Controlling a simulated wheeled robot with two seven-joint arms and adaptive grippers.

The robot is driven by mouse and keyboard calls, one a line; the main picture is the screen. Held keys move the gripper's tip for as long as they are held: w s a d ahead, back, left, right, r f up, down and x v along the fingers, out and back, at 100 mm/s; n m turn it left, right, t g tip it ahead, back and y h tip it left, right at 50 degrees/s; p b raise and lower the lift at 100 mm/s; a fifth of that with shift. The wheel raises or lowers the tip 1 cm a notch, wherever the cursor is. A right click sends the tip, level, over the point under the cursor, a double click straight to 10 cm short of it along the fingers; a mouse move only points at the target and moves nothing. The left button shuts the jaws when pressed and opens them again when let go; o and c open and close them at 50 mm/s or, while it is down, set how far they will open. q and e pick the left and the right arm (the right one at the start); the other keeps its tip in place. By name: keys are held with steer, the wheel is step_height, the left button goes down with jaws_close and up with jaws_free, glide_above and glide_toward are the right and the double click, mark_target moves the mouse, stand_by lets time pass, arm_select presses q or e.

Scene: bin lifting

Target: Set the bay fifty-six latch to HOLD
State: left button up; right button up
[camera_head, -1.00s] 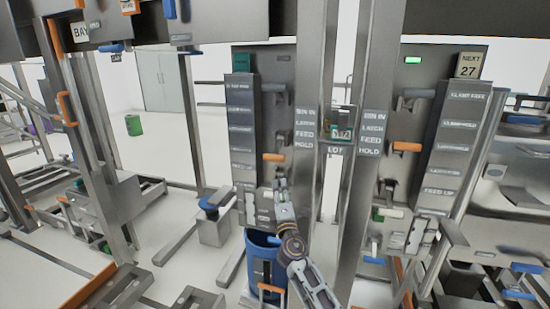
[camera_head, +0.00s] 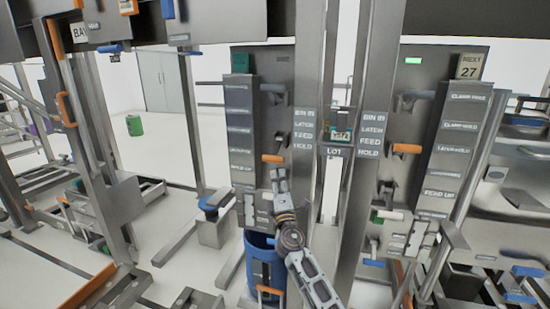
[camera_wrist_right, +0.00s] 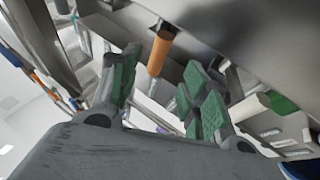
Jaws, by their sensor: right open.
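An orange-ended lever (camera_head: 272,158) sticks out of the left panel (camera_head: 275,105), level with the lower label words. A label strip (camera_head: 304,130) beside it reads BIN IN, LATCH, FEED, HOLD. I cannot read a bay number fifty-six. My right gripper (camera_head: 278,174) is just below this lever in the head view. In the right wrist view my right gripper (camera_wrist_right: 160,78) is open, with green pads. An orange handle (camera_wrist_right: 160,50) shows at the gap between its fingers, and I cannot tell if they touch. My left gripper is out of view.
A matching panel (camera_head: 425,110) on the right has its own orange lever (camera_head: 407,148), a green light and a NEXT 27 sign (camera_head: 468,66). Metal posts (camera_head: 311,70) stand between the panels. A blue bin (camera_head: 262,265) stands below. A white-green handle (camera_wrist_right: 268,104) is near my right fingers.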

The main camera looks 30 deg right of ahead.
mark_target(276, 162)
steer(key=shift+p+x, duration=0.3)
steer(key=shift+x, duration=2.05)
steer(key=shift+w+d+r, duration=0.3)
steer(key=shift+w+r, duration=0.05)
steer(key=shift+w, duration=0.2)
steer(key=shift+x, duration=2.65)
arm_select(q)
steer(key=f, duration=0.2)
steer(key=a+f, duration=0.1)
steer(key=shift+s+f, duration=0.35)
arm_select(e)
steer(key=shift+w+d+r, duration=0.1)
steer(key=shift+w, duration=0.2)
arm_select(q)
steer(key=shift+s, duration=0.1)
arm_select(e)
jaws_close()
